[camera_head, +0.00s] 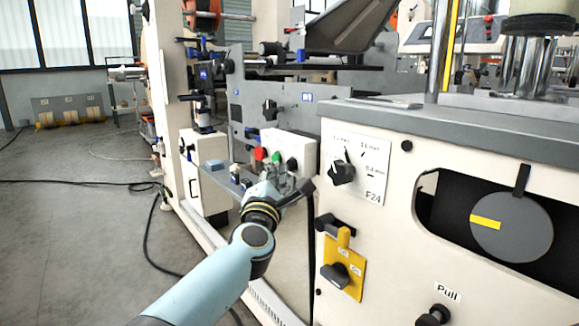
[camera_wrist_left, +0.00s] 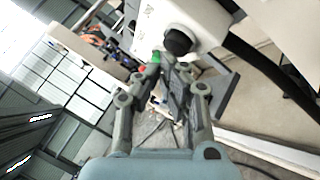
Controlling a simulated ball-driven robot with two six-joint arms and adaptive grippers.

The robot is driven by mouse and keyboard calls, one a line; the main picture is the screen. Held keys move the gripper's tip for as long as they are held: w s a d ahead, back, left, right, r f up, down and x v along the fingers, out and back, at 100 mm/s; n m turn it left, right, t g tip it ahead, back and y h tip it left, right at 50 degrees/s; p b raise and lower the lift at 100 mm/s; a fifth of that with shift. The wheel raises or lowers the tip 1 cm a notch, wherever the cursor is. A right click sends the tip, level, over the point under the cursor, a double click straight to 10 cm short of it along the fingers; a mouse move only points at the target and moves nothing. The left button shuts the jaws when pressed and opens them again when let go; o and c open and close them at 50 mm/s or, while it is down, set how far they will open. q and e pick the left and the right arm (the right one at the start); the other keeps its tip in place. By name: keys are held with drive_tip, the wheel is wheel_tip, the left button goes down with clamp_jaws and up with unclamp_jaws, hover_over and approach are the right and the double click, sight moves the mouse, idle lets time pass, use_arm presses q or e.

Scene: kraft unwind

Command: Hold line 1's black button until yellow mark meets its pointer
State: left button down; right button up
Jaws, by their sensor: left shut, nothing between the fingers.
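A white control box (camera_head: 303,146) carries a black button (camera_head: 292,163), a green button (camera_head: 277,155) and a red button (camera_head: 260,153). My left gripper (camera_head: 279,180) is shut and empty, just below and in front of these buttons. In the left wrist view the black button (camera_wrist_left: 178,42) is slightly beyond the fingertips (camera_wrist_left: 168,68); I cannot tell whether they touch it. On the right, a dark grey disc (camera_head: 528,238) has a yellow mark (camera_head: 486,222) on its left side. The black pointer (camera_head: 522,180) is at the disc's top, apart from the mark. My right gripper is out of view.
A panel with a black knob (camera_head: 343,173), a yellow plate (camera_head: 343,268) with a dark switch, and a "Pull" knob (camera_head: 434,316) are on the cream cabinet to the right. Cables cross the floor (camera_head: 80,235) at left, which is otherwise mostly open.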

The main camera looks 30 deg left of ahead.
use_arm(q)
drive_tip(key=shift+w+d, duration=0.15)
drive_tip(key=shift+w, duration=0.3)
idle(0.4)
idle(1.0)
drive_tip(key=shift+s, duration=0.1)
idle(3.0)
drive_tip(key=shift+s+a, duration=0.3)
drive_tip(key=shift+s, duration=0.45)
drive_tip(key=s, duration=0.1)
drive_tip(key=s+a+p, duration=0.1)
drive_tip(key=s, duration=0.1)
drive_tip(key=s+a, duration=0.1)
drive_tip(key=shift+s+p, duration=0.3)
drive_tip(key=shift+p, duration=0.05)
